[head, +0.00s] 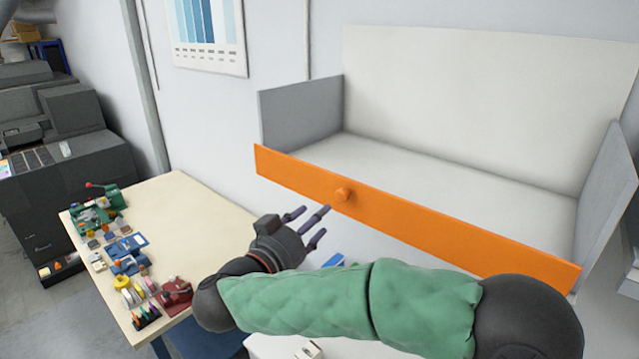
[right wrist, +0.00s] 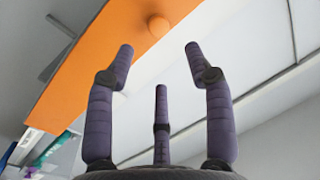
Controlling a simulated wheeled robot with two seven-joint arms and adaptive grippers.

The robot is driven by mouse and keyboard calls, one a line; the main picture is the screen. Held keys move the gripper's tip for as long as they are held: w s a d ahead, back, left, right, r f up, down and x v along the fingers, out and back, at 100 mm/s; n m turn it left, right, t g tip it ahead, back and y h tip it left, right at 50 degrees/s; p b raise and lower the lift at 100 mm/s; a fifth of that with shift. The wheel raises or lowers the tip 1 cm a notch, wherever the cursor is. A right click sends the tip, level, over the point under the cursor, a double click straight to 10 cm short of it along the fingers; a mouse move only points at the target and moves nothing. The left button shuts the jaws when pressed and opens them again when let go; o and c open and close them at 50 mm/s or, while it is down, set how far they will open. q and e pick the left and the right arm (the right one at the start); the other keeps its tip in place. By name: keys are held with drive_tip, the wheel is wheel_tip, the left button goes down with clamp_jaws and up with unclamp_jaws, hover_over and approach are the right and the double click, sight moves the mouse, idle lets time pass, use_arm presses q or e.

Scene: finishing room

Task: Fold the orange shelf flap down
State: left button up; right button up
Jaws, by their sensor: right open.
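The orange shelf flap (head: 430,232) runs along the front edge of a white shelf (head: 460,180), its face towards me. It carries a round orange knob (head: 342,194) left of its middle. In the right wrist view the flap (right wrist: 95,60) crosses the upper left, with the knob (right wrist: 159,26) ahead, between the two outer fingertips in the picture. My right gripper (head: 316,220) is open and empty, just below and left of the knob in the head view. Its fingers (right wrist: 160,62) show spread, apart from the knob. My left gripper is not in view.
Grey side panels (head: 300,112) close the shelf's ends; the shelf is empty. A pale table (head: 190,215) at left holds several small tools and parts along its left side. A dark machine (head: 60,140) stands at far left.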

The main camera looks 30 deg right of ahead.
sight(341, 197)
drive_tip(key=p+x, duration=0.2)
drive_tip(key=x, duration=0.8)
drive_tip(key=shift+w+d, duration=0.15)
drive_tip(key=shift+d, duration=0.15)
clamp_jaws()
